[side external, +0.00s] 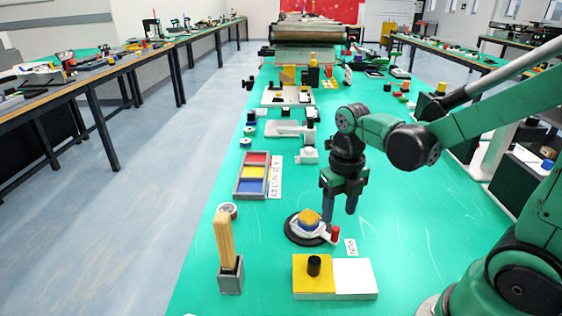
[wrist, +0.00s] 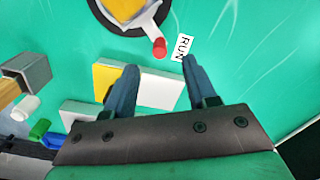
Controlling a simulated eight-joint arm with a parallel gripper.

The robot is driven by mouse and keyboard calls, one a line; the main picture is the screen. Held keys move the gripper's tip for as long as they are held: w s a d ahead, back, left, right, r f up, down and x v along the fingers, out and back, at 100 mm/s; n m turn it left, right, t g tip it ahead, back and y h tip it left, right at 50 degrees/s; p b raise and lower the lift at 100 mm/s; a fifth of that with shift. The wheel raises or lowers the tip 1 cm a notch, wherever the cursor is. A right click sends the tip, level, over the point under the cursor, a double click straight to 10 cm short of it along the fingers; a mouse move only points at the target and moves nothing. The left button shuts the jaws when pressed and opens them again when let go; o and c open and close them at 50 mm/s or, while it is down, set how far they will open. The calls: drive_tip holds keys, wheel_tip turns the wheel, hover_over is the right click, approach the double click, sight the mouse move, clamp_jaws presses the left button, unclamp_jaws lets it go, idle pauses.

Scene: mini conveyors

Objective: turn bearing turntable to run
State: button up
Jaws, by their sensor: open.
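The bearing turntable (side external: 300,231) is a dark round base with a white piece and a yellow block on top. Its white arm ends in a red knob (side external: 335,234), which points toward the lower right in the side view. A RUN label (side external: 351,247) lies just right of the knob. In the wrist view the turntable (wrist: 112,22) is cut off at the top, with the red knob (wrist: 159,47) beside the RUN label (wrist: 183,48). My gripper (side external: 340,207) is open and empty, above and behind the knob in the side view. Its fingers (wrist: 160,78) show apart in the wrist view.
A yellow and white block (side external: 354,277) with a black peg stands in front of the turntable. A grey holder (side external: 230,275) with a wooden piece stands at the left. A tray of red, yellow and blue sections (side external: 237,188) lies behind. Green table is clear at right.

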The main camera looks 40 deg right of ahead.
sight(313, 233)
drive_tip(key=shift+r+m, duration=0.1)
drive_tip(key=shift+m, duration=0.2)
drive_tip(key=c, duration=0.5)
drive_tip(key=shift+a+r+m, duration=0.15)
drive_tip(key=shift+m, duration=0.55)
clamp_jaws()
wheel_tip(313, 233, up, 5)
drive_tip(key=a+m+t+y, duration=0.15)
drive_tip(key=m+y, duration=0.25)
drive_tip(key=m, duration=1.2)
drive_tip(key=x, duration=1)
drive_tip(key=shift+w, duration=0.35)
drive_tip(key=shift+s+d+f, duration=0.1)
drive_tip(key=shift+d+f, duration=0.1)
drive_tip(key=shift+f, duration=0.05)
drive_tip(key=shift+s+d+r, duration=0.1)
drive_tip(key=shift+s+d, duration=0.2)
drive_tip(key=shift+d, duration=0.55)
drive_tip(key=shift+s+d, duration=0.3)
drive_tip(key=shift+d, duration=0.5)
